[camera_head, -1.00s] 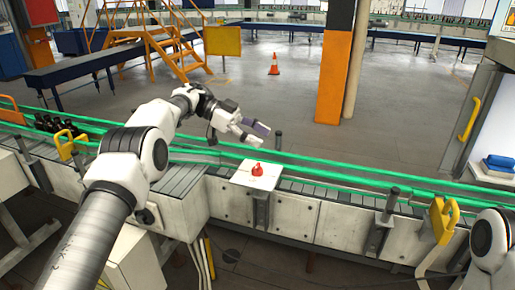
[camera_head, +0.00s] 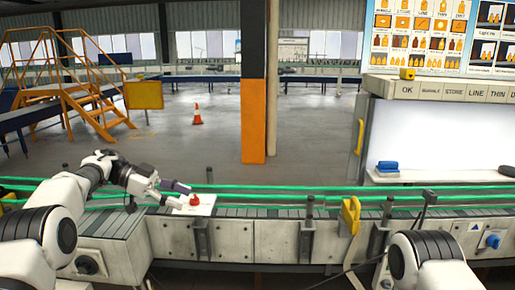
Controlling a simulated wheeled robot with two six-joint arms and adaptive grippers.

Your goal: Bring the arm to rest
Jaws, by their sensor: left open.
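My left arm comes in from the left and reaches over the conveyor. Its gripper (camera_head: 180,194) is open and empty, close to a red knob (camera_head: 194,200) on a white box (camera_head: 202,210) at the conveyor's edge. I cannot tell whether it touches the knob. Part of my right arm (camera_head: 425,258) shows at the lower right; its gripper is out of view. No bottle is in either gripper that I can see.
The conveyor with green rails (camera_head: 280,189) runs across in front of me. A yellow handle (camera_head: 350,215) stands on its near side.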

